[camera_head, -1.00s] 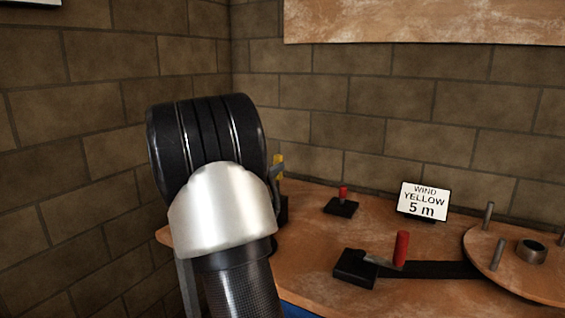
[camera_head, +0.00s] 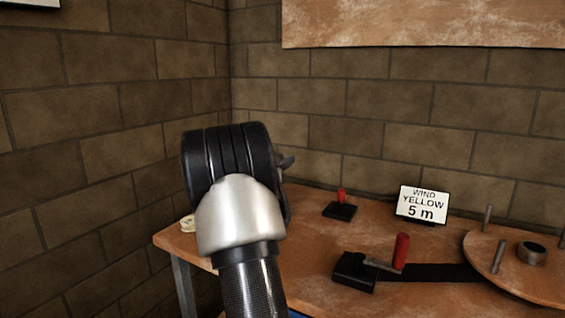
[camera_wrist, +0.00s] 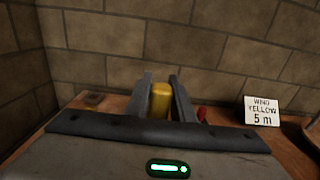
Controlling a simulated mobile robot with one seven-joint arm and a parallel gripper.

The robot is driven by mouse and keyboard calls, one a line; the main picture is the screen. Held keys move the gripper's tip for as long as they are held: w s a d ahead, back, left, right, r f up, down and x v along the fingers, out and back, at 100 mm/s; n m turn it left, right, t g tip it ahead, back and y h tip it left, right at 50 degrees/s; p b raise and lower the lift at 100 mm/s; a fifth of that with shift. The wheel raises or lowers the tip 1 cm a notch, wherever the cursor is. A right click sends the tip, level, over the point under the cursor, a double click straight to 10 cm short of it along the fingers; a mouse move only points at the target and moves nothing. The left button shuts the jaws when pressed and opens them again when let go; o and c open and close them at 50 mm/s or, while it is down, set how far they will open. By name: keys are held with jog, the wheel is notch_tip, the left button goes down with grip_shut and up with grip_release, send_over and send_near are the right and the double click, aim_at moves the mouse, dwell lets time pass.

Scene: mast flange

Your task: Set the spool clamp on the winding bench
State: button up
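A yellow upright handle (camera_wrist: 160,100) stands between the two fingers of my gripper (camera_wrist: 161,80) in the wrist view. The fingers are close on either side of it; I cannot tell whether both touch it. In the head view the gripper (camera_head: 286,163) is over the bench's left part, and my wrist hides the yellow handle. The winding bench (camera_head: 308,238) has a brown top. Which fitting is the spool clamp is not labelled; the yellow handle may belong to it.
A black block with a red knob (camera_head: 341,203) stands behind. A crank with a red handle (camera_head: 401,251) is in front. A round disc with pegs (camera_head: 510,268) is at right. A sign reads "WIND YELLOW 5 m" (camera_head: 421,204). A small pale round object (camera_head: 188,223) lies at the left edge.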

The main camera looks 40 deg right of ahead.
grip_shut()
jog(key=shift+r, duration=0.1)
